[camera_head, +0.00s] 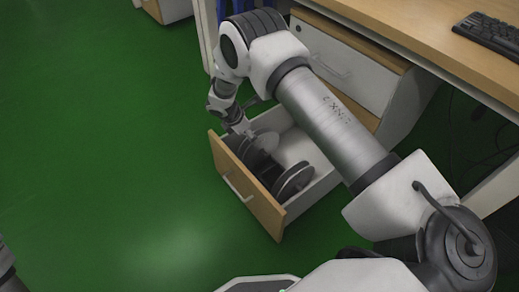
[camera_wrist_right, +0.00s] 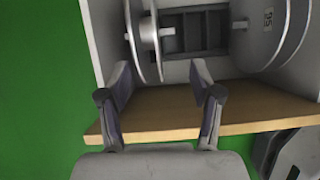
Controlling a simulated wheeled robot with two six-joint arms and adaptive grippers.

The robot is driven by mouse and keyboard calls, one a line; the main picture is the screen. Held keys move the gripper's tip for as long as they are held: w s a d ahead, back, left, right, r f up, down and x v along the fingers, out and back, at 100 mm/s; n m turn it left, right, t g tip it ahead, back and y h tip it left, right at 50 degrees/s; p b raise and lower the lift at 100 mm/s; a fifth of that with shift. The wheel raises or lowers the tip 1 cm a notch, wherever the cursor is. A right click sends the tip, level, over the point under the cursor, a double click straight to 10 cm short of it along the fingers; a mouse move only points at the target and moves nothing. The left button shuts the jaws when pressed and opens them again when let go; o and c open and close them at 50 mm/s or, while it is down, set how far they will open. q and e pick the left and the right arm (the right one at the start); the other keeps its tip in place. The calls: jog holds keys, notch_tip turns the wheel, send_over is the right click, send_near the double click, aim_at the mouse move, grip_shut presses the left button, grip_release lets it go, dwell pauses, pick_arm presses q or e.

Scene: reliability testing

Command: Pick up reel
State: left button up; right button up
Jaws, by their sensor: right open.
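Two grey reels stand on edge in an open drawer. One reel (camera_head: 262,145) is at the drawer's far left end in the head view; the other reel (camera_head: 293,182) is nearer the front right. In the right wrist view a thin-flanged reel (camera_wrist_right: 147,34) is at upper left, and a larger reel marked "95" (camera_wrist_right: 268,32) is at upper right. My right gripper (camera_wrist_right: 160,74) is open and empty, over the drawer's wooden front, with the left reel just beyond and roughly between its fingertips. In the head view it is partly hidden beside the far reel. My left gripper is not clearly seen.
The drawer's wooden front (camera_head: 243,187) and white side walls surround the reels. A grey rack (camera_wrist_right: 196,32) lies on its floor. The desk (camera_head: 425,30) with a keyboard (camera_head: 492,33) stands at upper right. The green floor (camera_head: 90,130) is clear at left.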

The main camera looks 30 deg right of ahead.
aim_at(258, 133)
jog(key=w+d, duration=0.1)
jog(key=w+n+h+b, duration=0.1)
jog(key=shift+w+d+f, duration=0.2)
jog(key=shift+w+d, duration=0.1)
jog(key=shift+d, duration=0.1)
jog(key=b+x, duration=0.1)
jog(key=x, duration=0.1)
jog(key=b+x, duration=0.1)
jog(key=x, duration=0.1)
jog(key=b+x, duration=0.2)
jog(key=shift+s+d+f, duration=0.1)
jog(key=shift+s+d, duration=0.05)
jog(key=shift+s, duration=0.15)
jog(key=shift+d+f, duration=0.2)
jog(key=shift+f, duration=0.1)
pick_arm(q)
notch_tip(258, 133, down, 7)
pick_arm(e)
jog(key=shift+r, duration=0.2)
pick_arm(q)
jog(key=shift+r, duration=0.1)
pick_arm(e)
grip_shut()
